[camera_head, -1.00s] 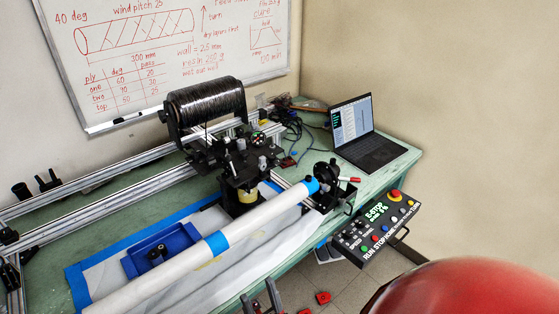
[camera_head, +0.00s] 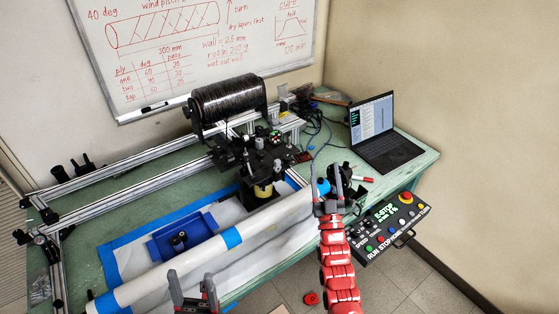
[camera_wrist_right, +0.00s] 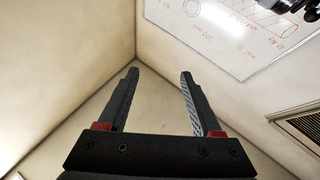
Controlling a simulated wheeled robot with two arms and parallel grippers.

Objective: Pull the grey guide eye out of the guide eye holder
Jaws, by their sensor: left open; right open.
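The black winding carriage (camera_head: 256,158) stands behind the white tube, below the spool, with several small dark and grey parts on it. I cannot single out the grey guide eye or its holder among them at this size. My right gripper (camera_head: 331,182) is open and raised in front of the tube's right end, to the right of the carriage. In the right wrist view its two fingers (camera_wrist_right: 160,75) are apart with nothing between them. My left gripper (camera_head: 192,284) is open and empty at the bottom, in front of the tube, far from the carriage.
The white tube (camera_head: 265,219) with blue tape crosses the front of the green bench (camera_head: 408,172). A blue tray (camera_head: 160,244) lies behind it. A black spool (camera_head: 228,102) rises over the rails. A laptop (camera_head: 385,140) and a button panel (camera_head: 388,232) are at the right.

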